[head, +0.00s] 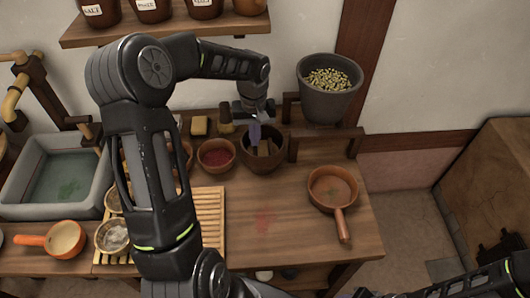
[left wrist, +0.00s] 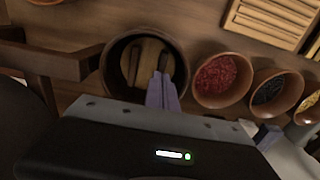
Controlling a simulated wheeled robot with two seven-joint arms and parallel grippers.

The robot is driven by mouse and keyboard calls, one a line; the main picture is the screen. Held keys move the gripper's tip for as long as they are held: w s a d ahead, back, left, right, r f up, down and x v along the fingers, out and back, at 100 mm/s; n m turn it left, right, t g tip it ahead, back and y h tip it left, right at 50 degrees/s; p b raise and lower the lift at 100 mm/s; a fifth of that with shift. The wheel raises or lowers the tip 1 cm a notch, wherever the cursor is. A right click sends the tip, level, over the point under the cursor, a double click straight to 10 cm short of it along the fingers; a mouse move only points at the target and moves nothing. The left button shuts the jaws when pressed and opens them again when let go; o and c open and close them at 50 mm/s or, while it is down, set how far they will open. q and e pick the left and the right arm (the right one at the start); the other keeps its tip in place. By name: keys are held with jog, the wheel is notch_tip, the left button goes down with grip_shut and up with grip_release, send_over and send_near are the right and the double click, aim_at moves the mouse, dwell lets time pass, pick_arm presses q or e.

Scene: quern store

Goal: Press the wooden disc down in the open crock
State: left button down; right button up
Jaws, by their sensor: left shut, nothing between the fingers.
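The open crock (head: 279,155) is a dark brown round pot near the back of the counter; it also shows in the left wrist view (left wrist: 108,84). The wooden disc (left wrist: 152,55) lies inside it, with a raised bar across it. My left gripper (head: 256,146) reaches down over the crock from above, its purple fingers shut with nothing between them. In the left wrist view the fingertips (left wrist: 163,78) overlap the disc; I cannot tell whether they touch it. Part of my right arm shows at the lower right of the head view, but its gripper is not visible.
A bowl of red matter (head: 216,156) stands just left of the crock. A grey bucket of yellowish grain (head: 327,106) sits on a raised stand behind right. A brown pan (head: 333,187) lies to the right, a slatted rack (head: 208,215) to the left. The front middle counter is clear.

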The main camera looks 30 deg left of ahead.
pick_arm(q)
jog(key=shift+f+b, duration=0.6)
jog(key=shift+f, duration=0.2)
jog(key=shift+s+d+f, duration=0.1)
jog(key=shift+s+f, duration=0.15)
dwell(2.2)
jog(key=shift+w+r+p, duration=0.15)
jog(key=shift+r+p, duration=0.85)
jog(key=shift+r, duration=0.8)
notch_tip(320, 180, up, 7)
jog(key=p, duration=0.4)
jog(key=shift+f, duration=0.1)
